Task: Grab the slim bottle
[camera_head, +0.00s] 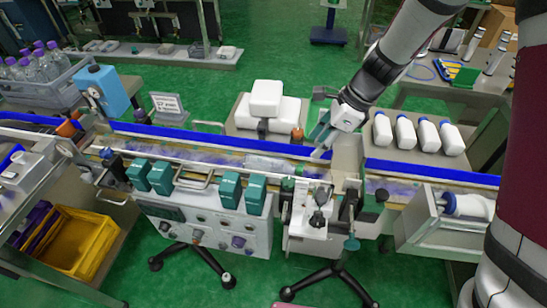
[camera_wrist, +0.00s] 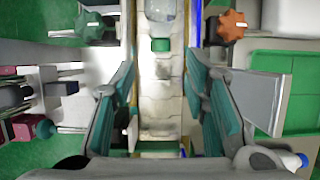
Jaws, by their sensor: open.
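A clear slim bottle (camera_head: 268,163) lies on its side on the conveyor belt, near the middle of the head view. In the wrist view the bottle (camera_wrist: 160,10) is at the top edge, partly cut off, with its green cap (camera_wrist: 160,44) pointing towards my gripper. My gripper (camera_head: 319,148) is above the belt, to the right of the bottle in the head view. In the wrist view the teal fingers of my gripper (camera_wrist: 161,75) are spread wide on both sides of the belt, with nothing between them but belt.
Blue rails (camera_head: 220,140) run along the belt. An orange knob (camera_wrist: 232,26) and a dark knob (camera_wrist: 89,25) flank it. Several white bottles (camera_head: 404,132) lie on a tray at the right. White containers (camera_head: 266,98) stand behind the belt. Teal-topped machine units (camera_head: 229,190) stand in front.

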